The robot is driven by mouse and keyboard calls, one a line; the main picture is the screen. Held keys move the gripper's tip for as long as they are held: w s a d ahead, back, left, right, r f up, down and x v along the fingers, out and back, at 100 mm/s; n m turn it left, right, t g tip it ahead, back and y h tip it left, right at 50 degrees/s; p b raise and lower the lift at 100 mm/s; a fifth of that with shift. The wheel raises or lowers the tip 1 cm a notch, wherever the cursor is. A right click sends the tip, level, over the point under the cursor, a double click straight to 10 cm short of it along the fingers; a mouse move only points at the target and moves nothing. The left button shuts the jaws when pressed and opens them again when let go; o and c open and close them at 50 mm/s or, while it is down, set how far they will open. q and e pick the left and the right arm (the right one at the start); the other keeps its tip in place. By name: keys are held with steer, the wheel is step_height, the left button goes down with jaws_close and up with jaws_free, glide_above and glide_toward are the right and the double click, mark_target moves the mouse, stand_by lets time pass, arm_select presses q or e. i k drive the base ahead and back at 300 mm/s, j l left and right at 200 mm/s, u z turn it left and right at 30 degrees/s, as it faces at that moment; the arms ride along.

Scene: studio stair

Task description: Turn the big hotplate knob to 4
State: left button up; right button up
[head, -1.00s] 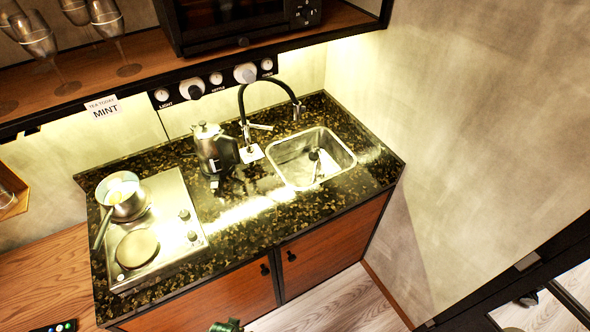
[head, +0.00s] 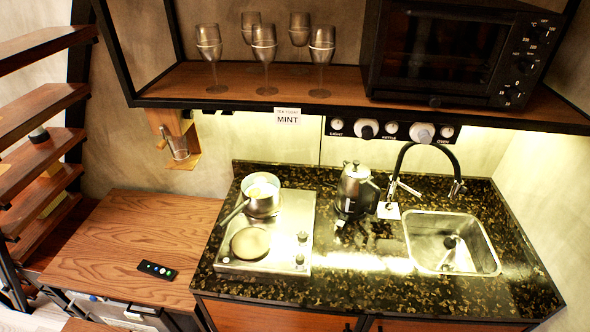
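The steel hotplate (head: 290,215) lies on the left part of the dark speckled counter (head: 350,300). Two small knobs stand on its right side, a rear knob (head: 302,237) and a front knob (head: 299,259). Their markings are too small to read, and I cannot tell which knob is for the big plate. A saucepan (head: 262,205) with something pale inside sits at the back of the hotplate, its handle towards the front left. The round front plate (head: 250,243) is bare. Neither of my grippers is in view.
A kettle (head: 354,190), a black tap (head: 405,160) and a steel sink (head: 450,240) are right of the hotplate. A shelf (head: 190,85) with several glasses and an oven (head: 440,50) hangs above. A remote (head: 157,270) lies on the wooden top (head: 120,235) at left.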

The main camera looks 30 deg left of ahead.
mark_target(302, 236)
steer(key=u, duration=1)
